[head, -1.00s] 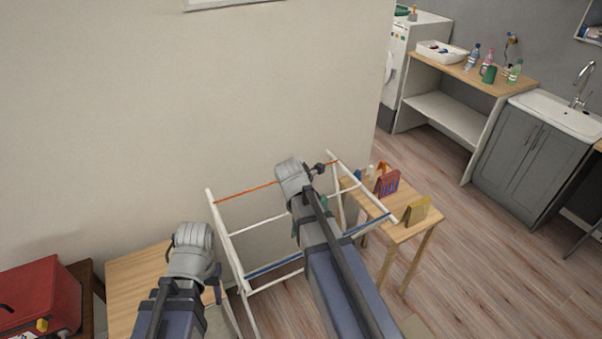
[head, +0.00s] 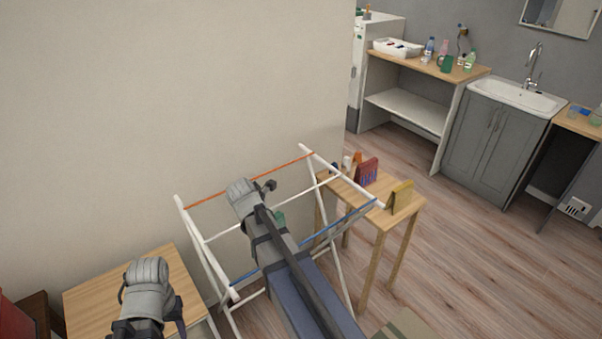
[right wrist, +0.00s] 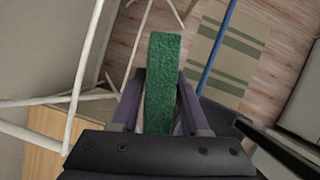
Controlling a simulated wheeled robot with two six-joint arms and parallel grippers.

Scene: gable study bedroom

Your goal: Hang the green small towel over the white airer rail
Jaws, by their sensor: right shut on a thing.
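The green small towel (right wrist: 162,80) stands folded between the fingers of my right gripper (right wrist: 160,100) in the right wrist view. That gripper is shut on it. In the head view only a small green patch of the towel (head: 280,217) shows beside my right arm, which hides the rest and the gripper. The airer has an orange rail at the back, a white rail (head: 222,232) in the middle and a blue rail in front. My right arm reaches over the airer; I cannot tell whether the towel touches a rail.
A small wooden table (head: 376,212) with a red packet (head: 367,171) and a yellow item (head: 400,196) stands close to the airer's right. Another wooden table (head: 95,300) is at left. A wall is behind the airer. Open floor lies at right, with a striped mat (head: 405,328).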

